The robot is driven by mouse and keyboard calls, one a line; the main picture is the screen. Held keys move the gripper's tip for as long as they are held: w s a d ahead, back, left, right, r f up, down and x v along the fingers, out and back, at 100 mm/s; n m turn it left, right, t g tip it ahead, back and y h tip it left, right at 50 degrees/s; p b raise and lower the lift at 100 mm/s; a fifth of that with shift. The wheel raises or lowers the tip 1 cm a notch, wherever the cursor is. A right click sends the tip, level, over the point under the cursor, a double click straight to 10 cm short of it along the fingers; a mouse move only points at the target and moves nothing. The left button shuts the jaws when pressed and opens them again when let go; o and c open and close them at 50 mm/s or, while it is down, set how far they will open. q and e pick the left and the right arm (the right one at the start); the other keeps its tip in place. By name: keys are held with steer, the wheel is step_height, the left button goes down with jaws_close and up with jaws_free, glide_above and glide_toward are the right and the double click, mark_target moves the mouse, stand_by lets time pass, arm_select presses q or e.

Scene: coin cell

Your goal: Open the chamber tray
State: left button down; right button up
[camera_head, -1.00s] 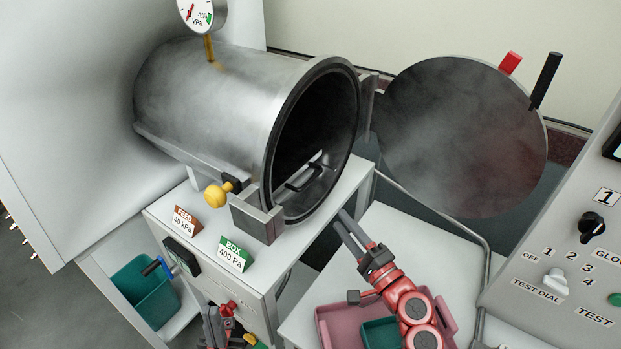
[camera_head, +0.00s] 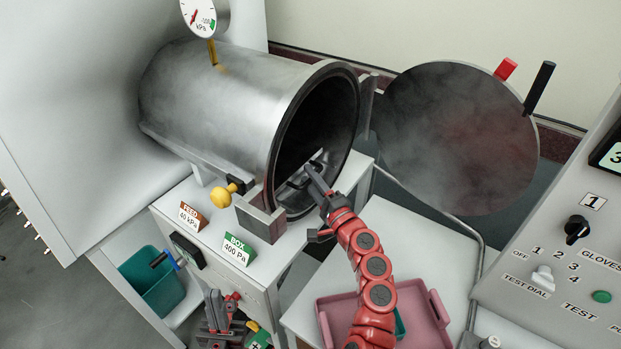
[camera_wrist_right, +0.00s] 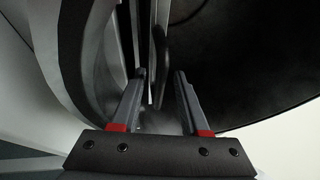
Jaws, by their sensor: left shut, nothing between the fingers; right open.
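The metal chamber (camera_head: 225,100) lies on its side with its round mouth open and its disc door (camera_head: 455,135) swung out to the right. Inside the mouth, low down, is the chamber tray (camera_head: 318,157) with a dark handle. My right gripper (camera_head: 312,172) is at the mouth by the handle, its fingers open. In the right wrist view my right gripper (camera_wrist_right: 160,95) has its fingers apart, with the dark handle (camera_wrist_right: 161,60) ahead between them. I cannot tell if they touch. My left gripper (camera_head: 213,305) is low at the left, below the chamber bench, shut and empty.
A yellow knob (camera_head: 219,197) and a metal latch block (camera_head: 260,218) sit at the chamber's near side. A pink tray (camera_head: 415,338) stands on the lower table, under my right arm. A teal bin (camera_head: 150,285) is at lower left. A control panel (camera_head: 570,255) stands right.

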steer(key=shift+c, duration=0.3)
jaws_close()
stand_by(1.1)
